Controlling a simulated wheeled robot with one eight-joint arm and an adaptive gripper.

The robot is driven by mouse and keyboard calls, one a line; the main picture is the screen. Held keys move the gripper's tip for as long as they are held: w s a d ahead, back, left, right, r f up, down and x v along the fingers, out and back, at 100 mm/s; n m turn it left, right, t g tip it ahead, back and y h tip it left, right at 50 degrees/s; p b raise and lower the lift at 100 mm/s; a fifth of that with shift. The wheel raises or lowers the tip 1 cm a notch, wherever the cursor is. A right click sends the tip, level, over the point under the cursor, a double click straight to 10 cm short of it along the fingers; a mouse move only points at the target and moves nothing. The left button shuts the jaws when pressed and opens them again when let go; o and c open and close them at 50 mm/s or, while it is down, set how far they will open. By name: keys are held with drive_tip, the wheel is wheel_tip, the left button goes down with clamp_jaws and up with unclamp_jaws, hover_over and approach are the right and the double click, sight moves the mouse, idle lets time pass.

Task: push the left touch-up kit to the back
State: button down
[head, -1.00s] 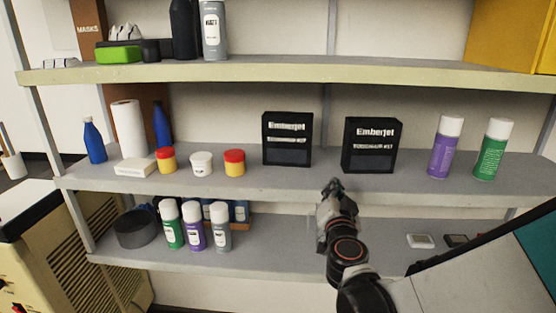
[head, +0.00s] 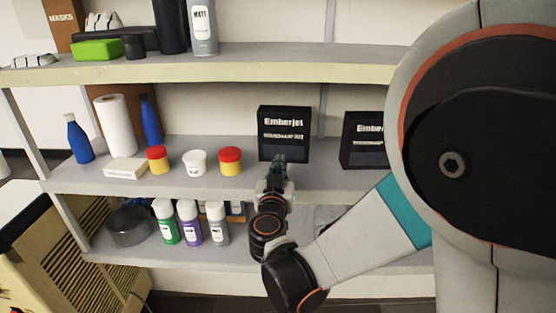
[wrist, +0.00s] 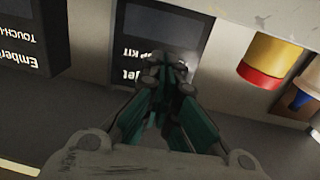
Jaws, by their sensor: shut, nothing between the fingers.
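The left touch-up kit (head: 284,128) is a black box marked "Emberjet" standing upright on the middle shelf, away from that shelf's front edge. The right touch-up kit (head: 361,142) is a like box to its right, partly hidden by my arm. My gripper (head: 279,160) is shut and empty, in front of the left kit's lower face. In the wrist view the picture is upside down; my gripper (wrist: 168,60) overlaps the left kit (wrist: 150,38), and the right kit (wrist: 30,40) shows at the left. I cannot tell whether the fingertips touch the box.
A red-lidded yellow jar (head: 231,162) stands just left of the left kit, with a white jar (head: 195,163) and another yellow jar (head: 157,160) further left. Spray cans (head: 190,223) stand on the shelf below. The upper shelf (head: 270,68) overhangs the boxes.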

approach(284, 144)
drive_tip(key=shift+w+r, duration=0.1)
drive_tip(key=shift+w, duration=1.45)
drive_tip(key=shift+w+d, duration=0.1)
drive_tip(key=shift+w, duration=0.1)
drive_tip(key=shift+w, duration=0.35)
drive_tip(key=shift+w+d+b, duration=0.15)
drive_tip(key=shift+w+b, duration=0.25)
drive_tip(key=shift+w, duration=0.95)
drive_tip(key=shift+w, duration=0.3)
drive_tip(key=shift+w, duration=0.1)
